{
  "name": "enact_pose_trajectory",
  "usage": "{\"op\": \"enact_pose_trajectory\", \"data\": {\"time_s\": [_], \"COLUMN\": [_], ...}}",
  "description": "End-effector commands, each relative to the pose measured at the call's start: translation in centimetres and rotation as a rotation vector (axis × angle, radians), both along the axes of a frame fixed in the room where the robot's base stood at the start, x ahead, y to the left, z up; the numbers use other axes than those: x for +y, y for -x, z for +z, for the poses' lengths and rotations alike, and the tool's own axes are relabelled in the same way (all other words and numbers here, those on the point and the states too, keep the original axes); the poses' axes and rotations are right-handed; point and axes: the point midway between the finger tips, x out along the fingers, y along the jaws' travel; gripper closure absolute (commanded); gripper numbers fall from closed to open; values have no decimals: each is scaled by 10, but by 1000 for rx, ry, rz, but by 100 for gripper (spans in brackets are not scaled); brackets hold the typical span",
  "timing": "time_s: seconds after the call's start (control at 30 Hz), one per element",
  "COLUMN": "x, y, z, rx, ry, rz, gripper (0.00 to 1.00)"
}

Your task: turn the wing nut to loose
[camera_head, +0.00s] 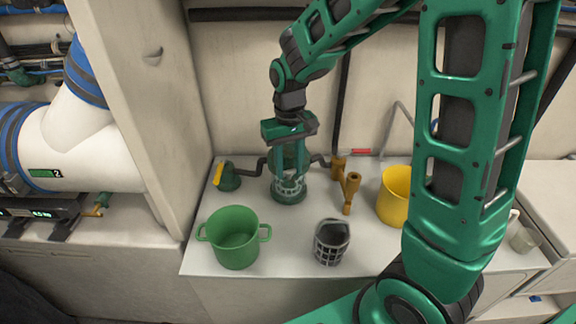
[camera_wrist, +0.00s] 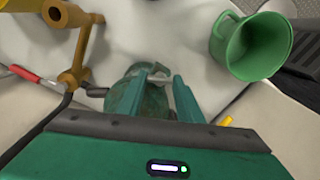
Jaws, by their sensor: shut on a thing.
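My gripper (camera_head: 288,160) points down over a green strainer body (camera_head: 288,195) with a pale mesh band, standing on the white counter. In the wrist view my gripper's two green fingers (camera_wrist: 157,84) reach over the strainer's rounded top (camera_wrist: 134,72). A small pale grey metal piece, the wing nut (camera_wrist: 158,74), shows between the fingertips, and they are shut on it. In the head view the wing nut is hidden by my gripper. How far the nut is turned cannot be told.
A green pot (camera_head: 235,240) and a dark mesh basket (camera_head: 331,242) stand in front. A yellow bucket (camera_head: 393,197) and bronze pipe fitting (camera_head: 350,190) are right. A yellow-handled valve (camera_head: 228,178) is left. Dark hoses run to the strainer's sides. The front counter between pot and basket is clear.

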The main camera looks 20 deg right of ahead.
Motion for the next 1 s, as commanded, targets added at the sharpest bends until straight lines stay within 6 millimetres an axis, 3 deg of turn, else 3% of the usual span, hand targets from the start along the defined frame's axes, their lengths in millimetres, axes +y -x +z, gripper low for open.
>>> {"op": "enact_pose_trajectory", "data": {"time_s": [0.27, 0.3, 0.37, 0.77, 1.0], "x": [0, 0, 0, 0, 0], "y": [0, 0, 0, -1, -1], "z": [0, 0, 0, 6, 44], "rx": [0, 0, 0, -2, -5], "ry": [0, 0, 0, 0, 0], "rz": [4, 4, 4, 3, 2], "gripper": [90, 62, 48, 48, 48]}}
